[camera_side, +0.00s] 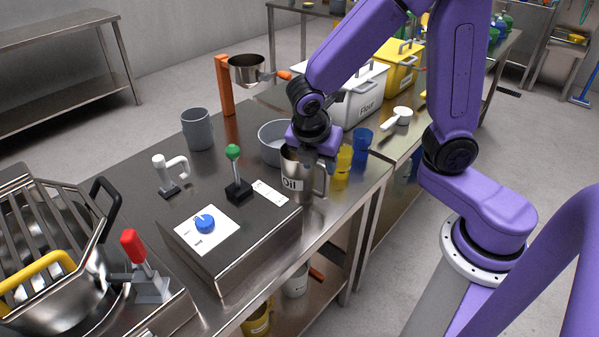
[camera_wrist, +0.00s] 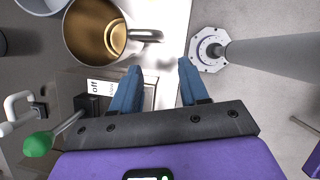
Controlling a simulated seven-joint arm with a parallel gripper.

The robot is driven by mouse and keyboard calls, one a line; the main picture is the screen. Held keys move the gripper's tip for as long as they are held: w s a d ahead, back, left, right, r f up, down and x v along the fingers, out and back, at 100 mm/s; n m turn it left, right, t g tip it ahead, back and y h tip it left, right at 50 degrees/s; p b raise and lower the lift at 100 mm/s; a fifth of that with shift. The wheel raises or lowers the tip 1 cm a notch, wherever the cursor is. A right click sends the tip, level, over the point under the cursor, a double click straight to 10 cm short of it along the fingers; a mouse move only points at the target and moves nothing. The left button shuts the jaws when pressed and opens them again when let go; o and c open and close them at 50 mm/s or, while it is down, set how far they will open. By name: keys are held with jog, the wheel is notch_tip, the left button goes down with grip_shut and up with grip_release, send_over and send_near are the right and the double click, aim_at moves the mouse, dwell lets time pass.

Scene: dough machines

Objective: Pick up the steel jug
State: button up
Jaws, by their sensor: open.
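The steel jug (camera_side: 294,184), labelled "Oil", stands upright near the front edge of the steel table, with its handle pointing right. In the wrist view the jug (camera_wrist: 75,42) shows from above, with golden liquid inside. Its handle (camera_wrist: 145,35) lies just beyond the gap between my fingertips. My gripper (camera_side: 318,163) is directly above and beside the jug's handle side, partly hiding its rim. In the wrist view my gripper (camera_wrist: 160,67) has its blue fingers apart with nothing between them. I cannot tell whether a finger touches the jug.
A control box with a blue knob (camera_side: 205,224) and green-topped lever (camera_side: 233,153) stands left of the jug. A grey bowl (camera_side: 272,145) is behind it. Yellow (camera_side: 344,160) and blue (camera_side: 362,141) cups stand to the right. A white flour bin (camera_side: 362,100) is farther back.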

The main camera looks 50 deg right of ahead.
aim_at(326, 182)
jog(key=x, duration=0.8)
jog(key=shift+s+d+f, duration=0.1)
jog(key=shift+d+f, duration=0.05)
jog(key=shift+d, duration=0.25)
jog(key=shift+x, duration=0.9)
jog(key=shift+a, duration=0.1)
grip_shut()
dwell(0.3)
